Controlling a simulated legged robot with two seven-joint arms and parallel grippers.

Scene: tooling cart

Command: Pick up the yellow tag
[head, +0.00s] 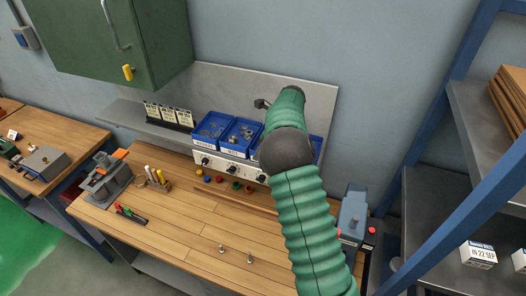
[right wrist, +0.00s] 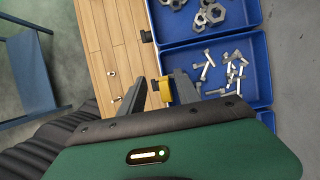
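A small boxy yellow piece (right wrist: 164,91), which looks like the tag, shows in the right wrist view at the near edge of the blue bins. My right gripper (right wrist: 158,90) is open, with the yellow piece between its two dark fingers in the picture; a gap shows on its left side. I cannot tell how far beyond the fingertips it is. In the head view my right arm reaches up over the bins and hides that spot. Another yellow piece (head: 128,72) is on the green cabinet. My left gripper is not in view.
Blue bins (head: 241,134) of hardware stand above a panel with black knobs (head: 233,168). Colored buttons sit below it on the wooden bench (head: 190,225). A green cabinet (head: 105,40) hangs at upper left; blue-framed shelves (head: 432,200) stand right. The bench middle is mostly clear.

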